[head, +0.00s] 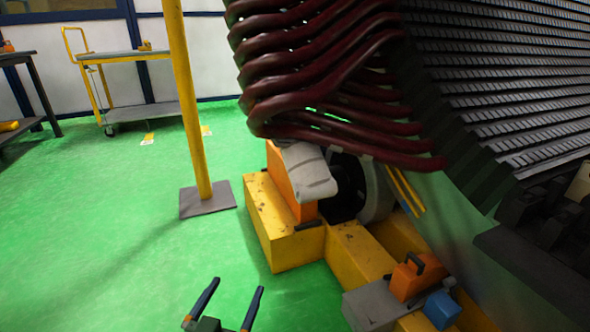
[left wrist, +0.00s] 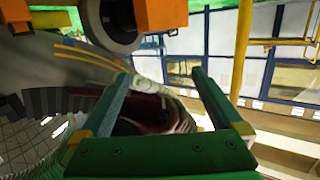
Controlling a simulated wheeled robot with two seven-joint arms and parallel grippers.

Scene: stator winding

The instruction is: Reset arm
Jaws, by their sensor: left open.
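My left gripper (head: 225,306) shows at the bottom of the head view, over the green floor. Its two dark fingers are apart with nothing between them. In the left wrist view the same gripper (left wrist: 160,85) has its green fingers spread, with dark red bars visible beyond them. My right gripper is not in view. The stator (head: 520,85) fills the upper right of the head view, with dark red winding bars (head: 320,75) hanging from its left end. The left gripper is apart from the stator and the bars.
A yellow base (head: 350,252) stands under the stator, with an orange tool (head: 415,277) and a blue block (head: 441,309) on its right part. A yellow post (head: 187,100) rises from a grey plate. A cart (head: 130,55) stands behind. Green floor at left is clear.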

